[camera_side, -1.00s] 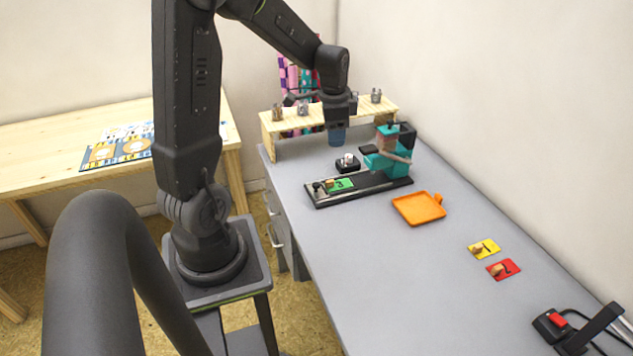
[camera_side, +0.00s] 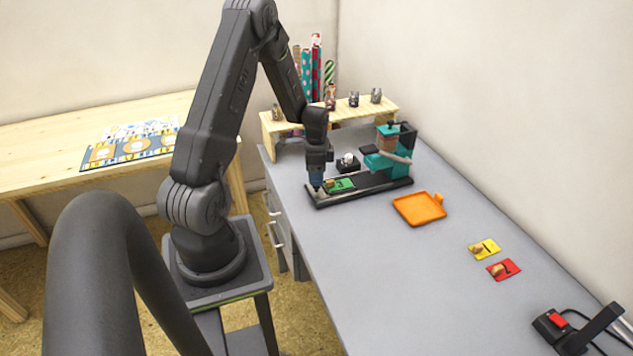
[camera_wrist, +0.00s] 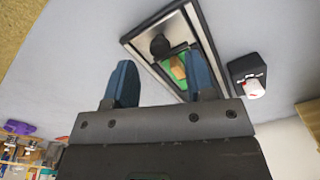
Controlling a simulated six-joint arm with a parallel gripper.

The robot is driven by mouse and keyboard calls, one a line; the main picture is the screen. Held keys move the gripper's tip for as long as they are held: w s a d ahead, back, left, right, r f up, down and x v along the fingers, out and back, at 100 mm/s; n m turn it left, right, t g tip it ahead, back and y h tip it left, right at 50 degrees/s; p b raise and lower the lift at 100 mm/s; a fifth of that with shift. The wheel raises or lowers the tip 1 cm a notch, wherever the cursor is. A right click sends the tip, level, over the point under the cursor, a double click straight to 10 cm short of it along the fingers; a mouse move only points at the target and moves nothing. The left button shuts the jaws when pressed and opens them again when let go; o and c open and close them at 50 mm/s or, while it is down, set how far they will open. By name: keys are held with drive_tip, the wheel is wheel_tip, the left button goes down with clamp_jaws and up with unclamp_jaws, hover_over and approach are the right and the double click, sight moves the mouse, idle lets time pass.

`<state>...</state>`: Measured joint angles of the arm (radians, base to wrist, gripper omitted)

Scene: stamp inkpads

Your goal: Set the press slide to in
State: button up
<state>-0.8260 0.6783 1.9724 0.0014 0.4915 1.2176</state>
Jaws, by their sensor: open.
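The teal press (camera_side: 388,158) stands at the far right end of a long black rail (camera_side: 370,188) on the grey table. The slide lies at the rail's near left end, clear of the press, carrying a green card (camera_side: 343,185) with a small wooden block. In the wrist view, the slide's black knob (camera_wrist: 160,46) and the green card (camera_wrist: 173,67) show ahead of and between my fingertips. My gripper (camera_side: 317,187) is low at the rail's left end and hides the knob in the side view. Its blue fingers (camera_wrist: 161,82) are apart and hold nothing; contact cannot be told.
A wooden shelf (camera_side: 270,128) with small jars stands behind. An orange tray (camera_side: 419,208), a yellow card (camera_side: 484,249) and a red card (camera_side: 504,269) lie to the right.

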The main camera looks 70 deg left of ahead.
drive_tip(key=shift+f, duration=1.65)
clamp_jaws()
